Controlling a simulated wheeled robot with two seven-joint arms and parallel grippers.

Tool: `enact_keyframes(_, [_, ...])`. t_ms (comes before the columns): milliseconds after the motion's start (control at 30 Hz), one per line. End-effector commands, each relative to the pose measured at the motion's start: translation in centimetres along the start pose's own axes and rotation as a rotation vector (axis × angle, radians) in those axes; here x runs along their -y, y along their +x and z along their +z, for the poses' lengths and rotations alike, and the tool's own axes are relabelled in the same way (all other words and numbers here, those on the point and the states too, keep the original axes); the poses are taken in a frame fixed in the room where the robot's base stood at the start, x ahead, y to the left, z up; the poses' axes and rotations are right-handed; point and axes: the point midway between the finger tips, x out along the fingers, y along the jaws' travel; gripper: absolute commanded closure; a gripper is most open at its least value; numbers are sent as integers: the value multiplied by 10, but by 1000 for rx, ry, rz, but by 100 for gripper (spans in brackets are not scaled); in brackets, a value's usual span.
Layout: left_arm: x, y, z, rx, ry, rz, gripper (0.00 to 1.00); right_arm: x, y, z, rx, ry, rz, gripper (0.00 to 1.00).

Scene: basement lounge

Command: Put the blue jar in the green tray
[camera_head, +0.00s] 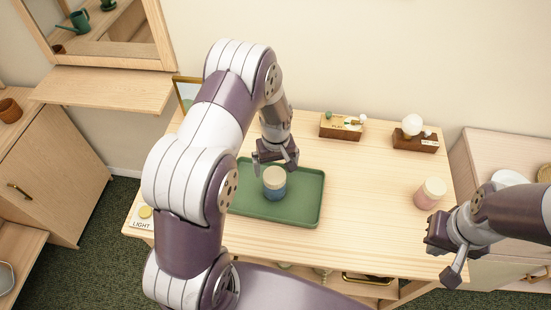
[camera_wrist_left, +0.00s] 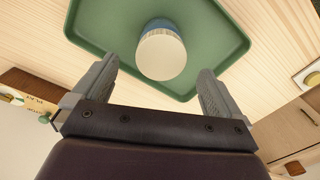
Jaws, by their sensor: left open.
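The blue jar (camera_head: 274,188) has a cream lid and stands upright within the green tray (camera_head: 310,190), near its middle. In the left wrist view the jar's lid (camera_wrist_left: 162,55) faces the camera, with the tray (camera_wrist_left: 86,30) around it. My left gripper (camera_head: 276,163) is open just behind and above the jar. In the left wrist view its fingers (camera_wrist_left: 155,85) are spread wide, with clear space between each finger and the jar. My right gripper (camera_head: 445,260) hangs at the table's front right, its fingers apart and empty.
A pink jar (camera_head: 430,193) with a cream lid stands at the table's right. Two small wooden boxes (camera_head: 342,126) (camera_head: 415,138) stand along the back. A card with a yellow disc (camera_head: 146,212) lies at the left edge. The table between tray and pink jar is clear.

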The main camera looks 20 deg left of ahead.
Motion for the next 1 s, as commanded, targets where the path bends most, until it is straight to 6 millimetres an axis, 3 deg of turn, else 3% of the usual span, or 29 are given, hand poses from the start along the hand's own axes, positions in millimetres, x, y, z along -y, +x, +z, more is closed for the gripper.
enact_keyframes(100, [-1,-26,-1,-4,0,2,0,0,11,1,0,0,0,100])
enact_keyframes(367, [2,-70,9,-8,49,6,0,0,15,2,0,0,0,100])
enact_keyframes(500, [19,-116,57,-52,297,31,0,0,15,2,0,0,0,100])
enact_keyframes(600, [39,-138,98,-86,484,43,0,0,15,2,0,0,0,100])
enact_keyframes(700, [55,-147,127,-111,611,49,0,0,15,2,0,0,0,100])
enact_keyframes(767, [60,-148,136,-117,652,49,0,0,15,2,0,0,0,100])
enact_keyframes(1000, [63,-148,141,-116,672,48,0,0,15,2,0,0,0,100])
